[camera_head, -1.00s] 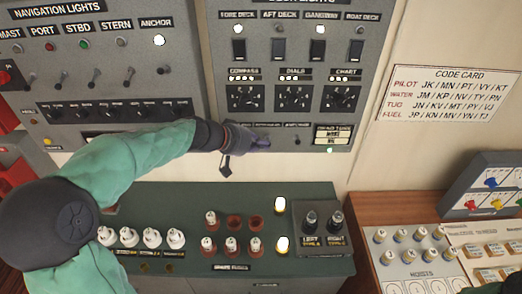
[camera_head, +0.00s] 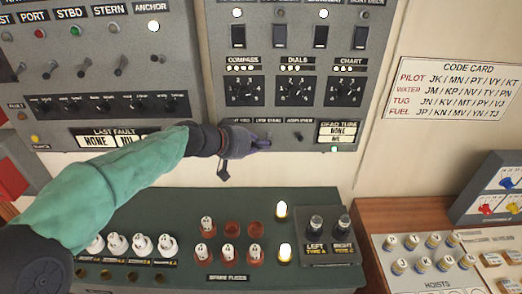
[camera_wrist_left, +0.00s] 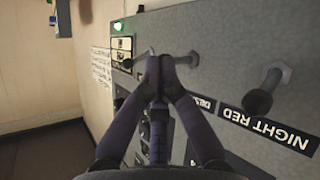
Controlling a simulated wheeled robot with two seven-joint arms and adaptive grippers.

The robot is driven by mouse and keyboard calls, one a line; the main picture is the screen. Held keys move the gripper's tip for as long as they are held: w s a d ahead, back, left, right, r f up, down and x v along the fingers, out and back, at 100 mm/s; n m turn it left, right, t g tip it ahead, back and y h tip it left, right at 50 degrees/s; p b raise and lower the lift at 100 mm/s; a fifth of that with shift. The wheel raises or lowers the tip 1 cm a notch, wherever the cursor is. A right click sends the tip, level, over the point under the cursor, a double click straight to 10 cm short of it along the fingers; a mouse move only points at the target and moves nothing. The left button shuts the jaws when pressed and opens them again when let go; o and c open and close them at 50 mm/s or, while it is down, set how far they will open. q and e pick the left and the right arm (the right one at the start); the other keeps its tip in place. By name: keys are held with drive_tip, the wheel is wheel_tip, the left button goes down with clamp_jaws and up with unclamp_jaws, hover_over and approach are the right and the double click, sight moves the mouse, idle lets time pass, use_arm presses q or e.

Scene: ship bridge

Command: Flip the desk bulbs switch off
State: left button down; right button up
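The desk bulbs switch (camera_wrist_left: 184,60) is a small metal toggle on the grey panel, above its partly hidden label "DES…" (camera_wrist_left: 202,103) in the left wrist view. My left gripper (camera_wrist_left: 158,66) has its fingers together at this toggle's tip. I cannot tell whether the lever is between them or beside them. In the head view the left gripper (camera_head: 262,144) covers the toggle below its label (camera_head: 268,121). Two bulbs, an upper one (camera_head: 281,209) and a lower one (camera_head: 285,253), glow on the green desk. My right gripper is not in view.
The night red toggle (camera_wrist_left: 264,94) and the amplifier toggle (camera_head: 300,136) flank the switch closely. Below the panel, the green desk (camera_head: 180,210) holds spare fuses (camera_head: 228,252) and two dark knobbed units (camera_head: 316,224). A code card (camera_head: 448,90) hangs at right.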

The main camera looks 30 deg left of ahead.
use_arm(q)
drive_tip(key=shift+f+b, duration=0.15)
drive_tip(key=shift+b, duration=0.85)
drive_tip(key=shift+r+p, duration=0.4)
drive_tip(key=shift+r, duration=0.4)
